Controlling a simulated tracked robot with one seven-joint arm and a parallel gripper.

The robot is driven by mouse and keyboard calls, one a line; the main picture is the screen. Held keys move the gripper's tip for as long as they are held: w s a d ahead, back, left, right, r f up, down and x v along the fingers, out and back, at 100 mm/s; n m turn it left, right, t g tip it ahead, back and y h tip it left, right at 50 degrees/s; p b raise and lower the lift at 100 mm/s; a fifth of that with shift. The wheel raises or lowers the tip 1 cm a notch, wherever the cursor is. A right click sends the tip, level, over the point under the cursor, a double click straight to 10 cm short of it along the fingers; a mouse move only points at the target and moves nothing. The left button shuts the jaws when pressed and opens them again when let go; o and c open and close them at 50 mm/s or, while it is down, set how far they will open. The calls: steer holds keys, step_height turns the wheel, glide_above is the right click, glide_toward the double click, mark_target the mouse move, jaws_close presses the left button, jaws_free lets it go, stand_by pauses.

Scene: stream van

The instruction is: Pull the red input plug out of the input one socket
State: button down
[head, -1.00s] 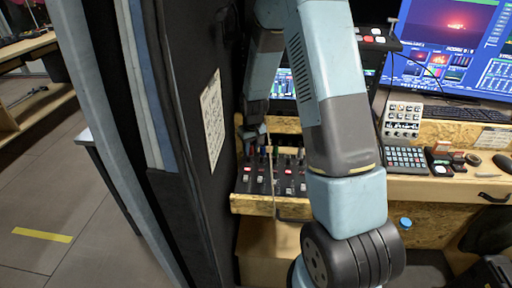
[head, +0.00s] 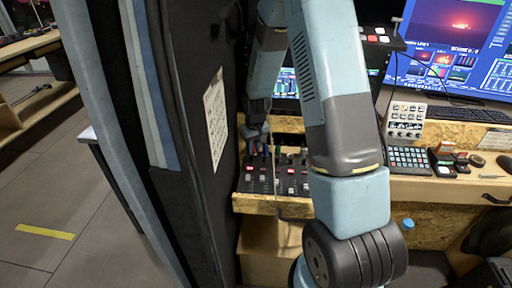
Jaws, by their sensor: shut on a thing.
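My gripper (head: 257,137) is small in the head view, pointing down over the back of a black panel (head: 259,186) with several plugs, faders and red and white caps. Its jaws are shut on what looks like the red input plug, at the row of coloured plugs along the panel's back. The plug is largely hidden by the fingers. I cannot tell whether it is still seated in the input one socket, which is too small to make out.
A dark wall panel (head: 190,120) with a paper sheet (head: 215,118) stands close on the left. Right of my arm, a wooden desk holds a white knob box (head: 405,121), a button pad (head: 409,160) and a keyboard (head: 465,114). Monitors (head: 450,55) stand behind. The floor at left is clear.

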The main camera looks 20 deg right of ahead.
steer(key=shift+w+r, duration=0.2)
steer(key=shift+r, duration=0.55)
steer(key=shift+r, duration=0.75)
stand_by(0.3)
steer(key=shift+r, duration=1.45)
steer(key=shift+s, duration=0.1)
